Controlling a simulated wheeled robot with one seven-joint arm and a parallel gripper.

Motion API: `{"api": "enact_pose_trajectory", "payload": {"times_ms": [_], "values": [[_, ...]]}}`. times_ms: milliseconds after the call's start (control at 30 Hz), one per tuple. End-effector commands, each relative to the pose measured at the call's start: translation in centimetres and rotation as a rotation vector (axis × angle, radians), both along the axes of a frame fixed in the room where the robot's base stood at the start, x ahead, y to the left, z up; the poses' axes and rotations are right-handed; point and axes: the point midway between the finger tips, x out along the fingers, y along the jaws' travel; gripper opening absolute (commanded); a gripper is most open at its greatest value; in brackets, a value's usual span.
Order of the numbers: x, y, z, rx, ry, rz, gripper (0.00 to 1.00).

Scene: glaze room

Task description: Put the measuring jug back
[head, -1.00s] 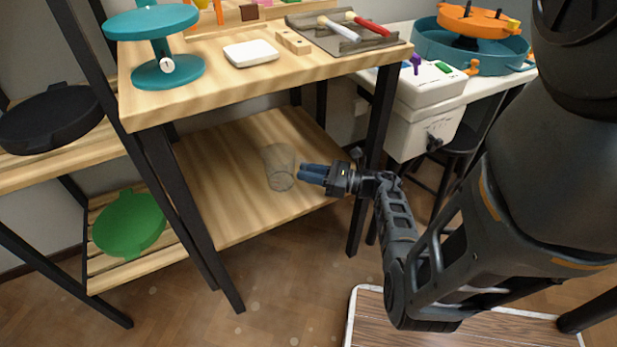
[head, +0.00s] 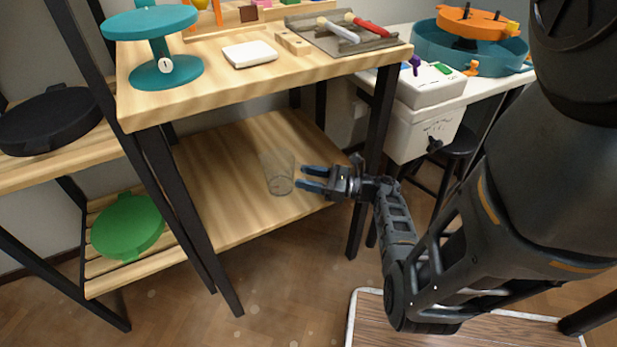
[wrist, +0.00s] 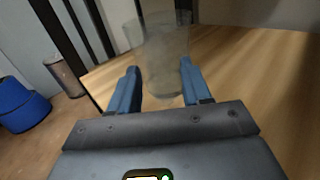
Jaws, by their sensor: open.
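The measuring jug (head: 278,174) is a clear, see-through vessel standing upright on the lower wooden shelf (head: 215,205) of the workbench. My gripper (head: 308,179) is open, with blue fingers, just to the right of the jug in the head view. In the wrist view the jug (wrist: 163,55) is ahead of and partly between the fingertips of my gripper (wrist: 160,80). No contact between the fingers and the jug can be made out.
The bench top (head: 225,83) is above the lower shelf, with black legs (head: 373,150) close to my arm. A teal stand (head: 160,45) and a white block (head: 250,53) sit on top. A green bat (head: 127,225) lies on the left rack.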

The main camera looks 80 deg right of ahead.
Motion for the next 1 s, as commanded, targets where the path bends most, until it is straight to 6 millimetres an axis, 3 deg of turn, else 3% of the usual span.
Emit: {"api": "enact_pose_trajectory", "payload": {"times_ms": [167, 700, 1000], "values": [[0.0, 0.0, 0.6, 0.0, 0.0, -0.001, 0.48], [-10.1, 0.3, -0.1, 0.0, 0.0, -0.003, 0.48], [-12.0, 0.5, -0.1, 0.0, 0.0, 0.0, 0.48]]}}
